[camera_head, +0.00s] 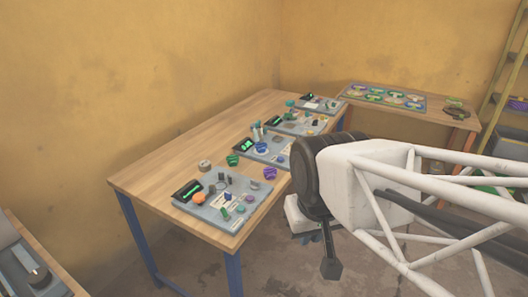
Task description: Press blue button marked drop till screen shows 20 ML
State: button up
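Several grey control panels stand in a row on the wooden table. The nearest panel (207,211) has a small dark screen (187,190) with green digits too small to read, an orange knob (198,198) and a small blue part (228,196). The second panel (266,158) has a similar screen (247,145) and a round blue part (280,158). I cannot read any label, so I cannot tell which part is the drop button. My gripper (328,262) hangs to the right of the table, apart from the panels.
The wooden table (150,178) has free room at its left end. Loose green and purple pieces (270,173) lie near the panels. Yellow walls close off the back.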

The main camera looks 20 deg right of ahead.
grip_shut()
dwell(0.6)
dwell(0.8)
jog(key=w+d+r+m+t+y, duration=0.15)
jog(key=w+m+y, duration=0.55)
jog(key=w, duration=2.7)
jog(key=w+d+f+m+t+h, duration=0.1)
jog(key=w+d+f+m, duration=0.3)
jog(key=w, duration=0.5)
jog(key=w+d+f+m+t+h, duration=0.1)
jog(key=w+d+f+m, duration=0.4)
jog(key=w, duration=0.4)
jog(key=w+d+f+m+t, duration=0.2)
jog(key=w+d+f+m, duration=0.3)
jog(key=w, duration=0.5)
jog(key=shift+f+h, duration=0.4)
